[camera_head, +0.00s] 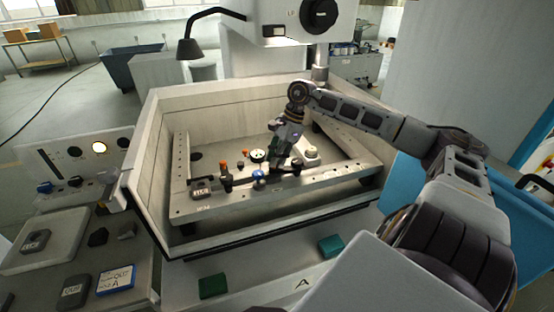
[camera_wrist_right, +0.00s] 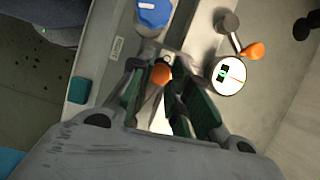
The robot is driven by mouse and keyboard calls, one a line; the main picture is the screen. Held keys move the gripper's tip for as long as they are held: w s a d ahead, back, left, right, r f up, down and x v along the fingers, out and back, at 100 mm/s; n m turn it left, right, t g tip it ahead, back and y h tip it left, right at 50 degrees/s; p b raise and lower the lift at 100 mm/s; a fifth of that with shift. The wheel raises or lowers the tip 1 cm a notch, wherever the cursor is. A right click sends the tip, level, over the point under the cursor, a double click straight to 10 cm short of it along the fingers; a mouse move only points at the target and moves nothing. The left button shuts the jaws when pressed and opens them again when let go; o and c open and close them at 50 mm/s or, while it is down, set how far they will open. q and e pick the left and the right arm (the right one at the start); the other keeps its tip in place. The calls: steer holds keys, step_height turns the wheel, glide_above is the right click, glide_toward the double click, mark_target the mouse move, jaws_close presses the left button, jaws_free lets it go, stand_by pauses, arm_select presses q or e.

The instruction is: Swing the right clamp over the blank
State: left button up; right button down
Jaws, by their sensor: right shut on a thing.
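My right gripper (camera_head: 277,162) reaches down into the machine tank at the front rail of the metal frame (camera_head: 240,202). In the wrist view its green-lined fingers (camera_wrist_right: 163,82) are closed around an orange clamp tip (camera_wrist_right: 160,74), probably the right clamp's handle. The rest of that clamp is hidden by the gripper. Another clamp with an orange top (camera_head: 223,166) stands on the rail to the left. A blue knob (camera_head: 259,174) sits between them; it also shows in the wrist view (camera_wrist_right: 153,12). I cannot make out the blank clearly. My left gripper is not in view.
Tank walls (camera_head: 150,150) surround the frame. A machine head (camera_head: 300,20) hangs above. Green blocks (camera_head: 213,286) lie on the front ledge.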

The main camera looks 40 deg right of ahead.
steer(key=shift+s+a+n+g, duration=0.3)
steer(key=shift+s+a+n, duration=0.1)
steer(key=shift+n, duration=0.45)
steer(key=shift+s+a+n+g, duration=0.3)
steer(key=shift+s+n, duration=0.05)
steer(key=shift+n, duration=0.5)
steer(key=shift+s, duration=0.1)
steer(key=c, duration=1.3)
jaws_free()
steer(key=shift+a+r, duration=0.1)
steer(key=v, duration=1.1)
steer(key=shift+d+r, duration=0.25)
steer(key=shift+r, duration=0.1)
